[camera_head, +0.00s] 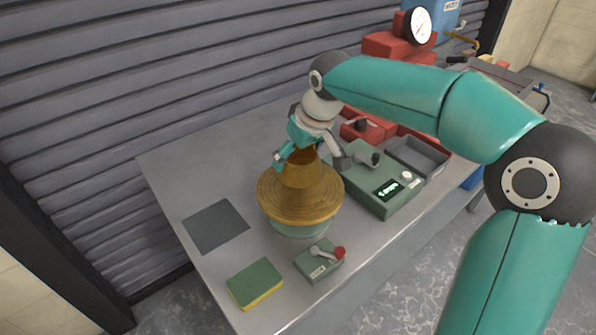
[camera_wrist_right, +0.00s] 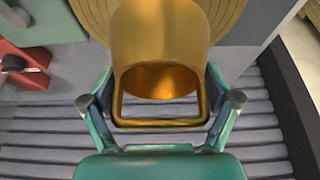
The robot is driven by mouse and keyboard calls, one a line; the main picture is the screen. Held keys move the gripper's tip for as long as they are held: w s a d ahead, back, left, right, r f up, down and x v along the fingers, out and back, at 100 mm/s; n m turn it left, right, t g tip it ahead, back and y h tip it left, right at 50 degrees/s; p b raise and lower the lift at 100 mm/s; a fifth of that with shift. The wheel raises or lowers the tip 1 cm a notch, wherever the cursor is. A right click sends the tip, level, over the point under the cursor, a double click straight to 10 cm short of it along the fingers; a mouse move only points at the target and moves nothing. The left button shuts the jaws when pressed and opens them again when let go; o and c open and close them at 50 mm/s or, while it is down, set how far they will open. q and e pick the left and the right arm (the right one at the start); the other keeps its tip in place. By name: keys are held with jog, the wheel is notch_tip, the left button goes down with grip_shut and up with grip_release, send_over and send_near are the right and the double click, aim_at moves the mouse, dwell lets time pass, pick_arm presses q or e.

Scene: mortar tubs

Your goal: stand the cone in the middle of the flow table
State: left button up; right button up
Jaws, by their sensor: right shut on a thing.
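The brass cone (camera_head: 299,177) is upright over the round brass top of the flow table (camera_head: 277,206), close to its middle. I cannot tell whether its foot touches the disc. My right gripper (camera_head: 311,160) is shut on the cone from above, its fingers on either side near the upper end. In the right wrist view the cone (camera_wrist_right: 153,35) shows its open mouth and a handle-like loop between the fingers (camera_wrist_right: 160,102), with the ringed disc (camera_wrist_right: 232,14) behind it. My left gripper is not in view.
A green box with a display (camera_head: 385,192) stands right of the flow table, with a grey tray (camera_head: 418,158) beyond. A lever box (camera_head: 320,262), a green-yellow sponge (camera_head: 255,284) and a dark mat (camera_head: 215,226) lie nearby. The table's back left is clear.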

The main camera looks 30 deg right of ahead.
aim_at(312, 165)
notch_tip(312, 165, down, 4)
jog(key=shift+f, duration=0.15)
jog(key=o, duration=1.2)
jog(key=v, duration=1)
jog(key=shift+s+r, duration=0.1)
jog(key=shift+r, duration=0.3)
jog(key=shift+s+r, duration=0.25)
jog(key=shift+r, duration=0.3)
